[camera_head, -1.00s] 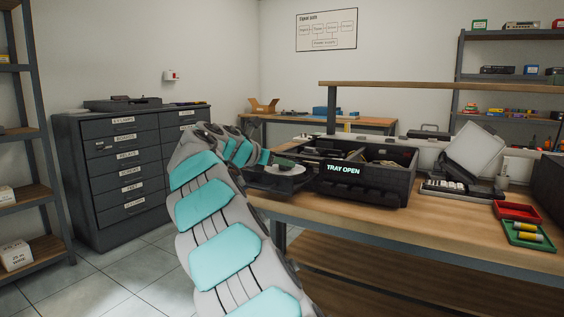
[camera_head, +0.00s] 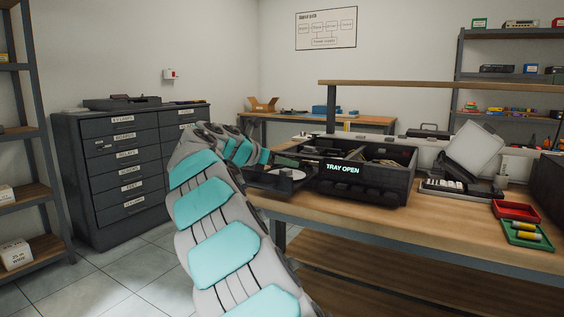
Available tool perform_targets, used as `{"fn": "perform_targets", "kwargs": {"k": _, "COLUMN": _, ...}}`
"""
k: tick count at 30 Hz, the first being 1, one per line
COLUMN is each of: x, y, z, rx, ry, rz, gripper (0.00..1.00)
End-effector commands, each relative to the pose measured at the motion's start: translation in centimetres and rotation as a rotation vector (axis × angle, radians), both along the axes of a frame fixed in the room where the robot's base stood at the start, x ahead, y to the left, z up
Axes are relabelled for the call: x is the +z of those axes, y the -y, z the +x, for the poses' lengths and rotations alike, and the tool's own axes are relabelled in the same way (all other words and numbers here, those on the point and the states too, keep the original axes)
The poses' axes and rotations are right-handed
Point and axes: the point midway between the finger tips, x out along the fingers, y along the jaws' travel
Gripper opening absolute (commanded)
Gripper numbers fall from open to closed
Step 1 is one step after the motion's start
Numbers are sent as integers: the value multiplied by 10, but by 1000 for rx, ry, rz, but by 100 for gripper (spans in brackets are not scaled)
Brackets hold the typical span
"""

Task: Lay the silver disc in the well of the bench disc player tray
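The bench disc player (camera_head: 366,184) is a dark open-topped unit on the wooden bench, its front display reading "TRAY OPEN". Its dark tray (camera_head: 262,183) sticks out at the left side. A pale, flat shape that looks like the silver disc (camera_head: 285,174) shows at the tray; whether it sits fully in the well is too small to tell. My arm reaches up from the bottom and bends right towards the tray. My gripper (camera_head: 275,164) is at the tray, small and dark against it; its fingers cannot be made out.
Right of the player are a keypad device (camera_head: 452,188) with a tilted pale panel, a red bin (camera_head: 516,211) and a green bin (camera_head: 526,233) with yellow cylinders. A raised shelf (camera_head: 440,87) spans above the bench. A drawer cabinet (camera_head: 130,170) stands left; floor between is clear.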

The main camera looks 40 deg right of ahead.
Motion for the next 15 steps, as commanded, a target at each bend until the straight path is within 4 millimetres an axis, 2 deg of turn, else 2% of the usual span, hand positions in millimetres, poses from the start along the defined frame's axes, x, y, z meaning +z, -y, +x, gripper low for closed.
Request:
{"fn": "perform_targets", "kwargs": {"k": 1, "x": -27, "y": 6, "z": -3, "rx": -20, "ry": -30, "rz": 35, "gripper": 71}}
{"fn": "perform_targets", "kwargs": {"k": 10, "x": -26, "y": 2, "z": -3, "rx": -19, "ry": -30, "rz": 34, "gripper": 71}}
{"fn": "perform_targets", "kwargs": {"k": 15, "x": -15, "y": -19, "z": -7, "rx": -17, "ry": -30, "rz": 28, "gripper": 71}}
